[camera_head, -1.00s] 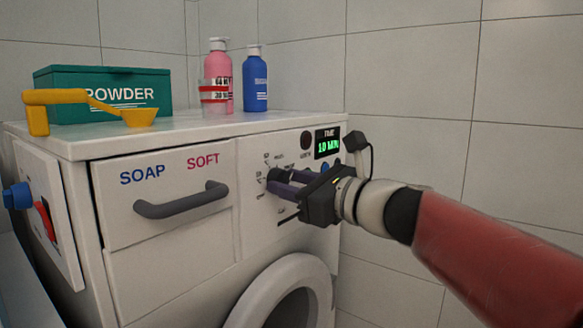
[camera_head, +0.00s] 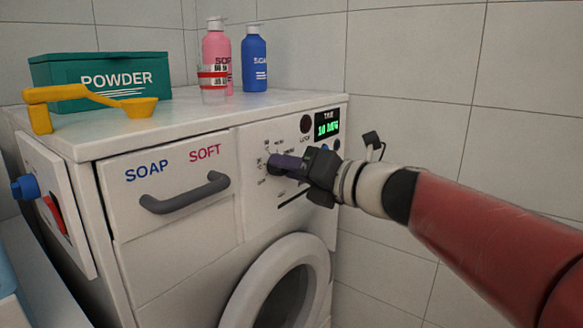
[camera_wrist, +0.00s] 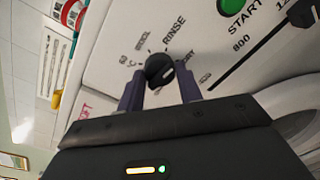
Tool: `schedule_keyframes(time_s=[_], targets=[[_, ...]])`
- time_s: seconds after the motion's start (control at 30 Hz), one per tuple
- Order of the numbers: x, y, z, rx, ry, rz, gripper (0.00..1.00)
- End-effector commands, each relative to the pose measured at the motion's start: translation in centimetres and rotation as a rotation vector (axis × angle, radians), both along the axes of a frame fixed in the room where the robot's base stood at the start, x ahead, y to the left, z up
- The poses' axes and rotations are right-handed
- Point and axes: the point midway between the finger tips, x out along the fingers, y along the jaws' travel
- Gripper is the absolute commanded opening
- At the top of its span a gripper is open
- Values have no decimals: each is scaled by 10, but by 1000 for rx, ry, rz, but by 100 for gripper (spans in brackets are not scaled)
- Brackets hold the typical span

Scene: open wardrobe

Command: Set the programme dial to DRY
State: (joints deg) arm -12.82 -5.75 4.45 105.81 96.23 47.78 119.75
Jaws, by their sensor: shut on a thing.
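The programme dial is a small dark round knob on the washing machine's front panel, ringed by printed labels. In the wrist view the dial (camera_wrist: 159,68) sits between the two purple fingers of my gripper (camera_wrist: 160,88), which are shut on its sides. A pale mark on the dial points to the lower right, towards a label partly hidden by the right finger; I cannot read it surely. The RINSE label (camera_wrist: 174,33) is above the dial. In the head view my gripper (camera_head: 277,163) covers most of the dial.
A time display (camera_head: 327,124) reads 10 MIN above the dial. A slider slot and a green START button (camera_wrist: 231,5) are nearby. The soap drawer handle (camera_head: 186,194) sticks out at left, with the round door (camera_head: 313,252) below. Bottles, a powder box (camera_head: 100,82) and a yellow scoop (camera_head: 140,107) stand on top.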

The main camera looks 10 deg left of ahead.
Motion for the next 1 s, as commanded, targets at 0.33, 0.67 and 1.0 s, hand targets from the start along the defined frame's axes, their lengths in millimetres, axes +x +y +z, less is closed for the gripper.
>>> schedule_keyframes(time_s=[0.33, 0.67, 1.0], targets=[[0, 0, -3, 107, 273, 1, 12], [0, 0, -2, 168, 421, 2, 12], [0, 0, -2, 186, 463, 2, 12]])
